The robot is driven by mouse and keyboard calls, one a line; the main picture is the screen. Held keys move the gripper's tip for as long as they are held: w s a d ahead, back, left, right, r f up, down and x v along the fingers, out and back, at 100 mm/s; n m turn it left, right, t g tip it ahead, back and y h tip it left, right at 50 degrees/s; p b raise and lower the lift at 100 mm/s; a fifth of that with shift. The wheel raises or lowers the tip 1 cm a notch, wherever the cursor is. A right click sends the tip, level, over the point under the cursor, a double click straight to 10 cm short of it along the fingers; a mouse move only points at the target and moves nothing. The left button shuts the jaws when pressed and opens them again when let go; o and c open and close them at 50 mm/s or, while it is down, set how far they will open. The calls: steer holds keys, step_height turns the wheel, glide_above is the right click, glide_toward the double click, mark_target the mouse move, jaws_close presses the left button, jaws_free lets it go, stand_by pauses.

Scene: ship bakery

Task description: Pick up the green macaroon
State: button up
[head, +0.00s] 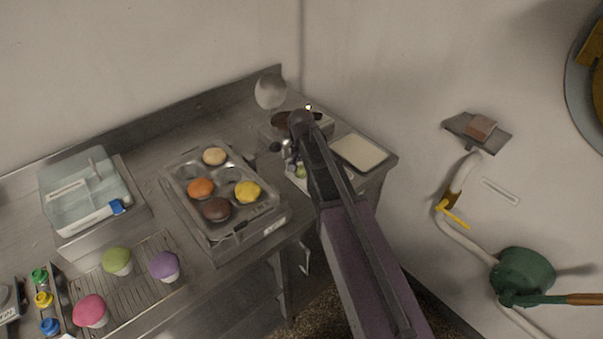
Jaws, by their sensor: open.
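A muffin tin (233,243) holds orange, yellow, brown and pale tops. A wire rack (135,289) bears green, purple and pink cupcakes. A pale rectangular tray (359,152) lies right of my arm. A clear-lidded box (85,190) stands left. Walls close the back and right.

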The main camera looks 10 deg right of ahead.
mark_target(301, 167)
stand_by(0.3)
steer(key=c, duration=0.9)
steer(key=shift+o, duration=0.2)
steer(key=shift+r, duration=0.1)
step_height(301, 167, up, 3)
steer(key=p, duration=0.3)
steer(key=shift+r, duration=0.1)
steer(key=s, duration=0.5)
steer(key=s+d+r+p, duration=0.1)
steer(key=s, duration=0.4)
steer(key=s+d+p, duration=0.1)
steer(key=s, duration=0.5)
steer(key=shift+r, duration=0.3)
steer(key=shift+w, duration=0.1)
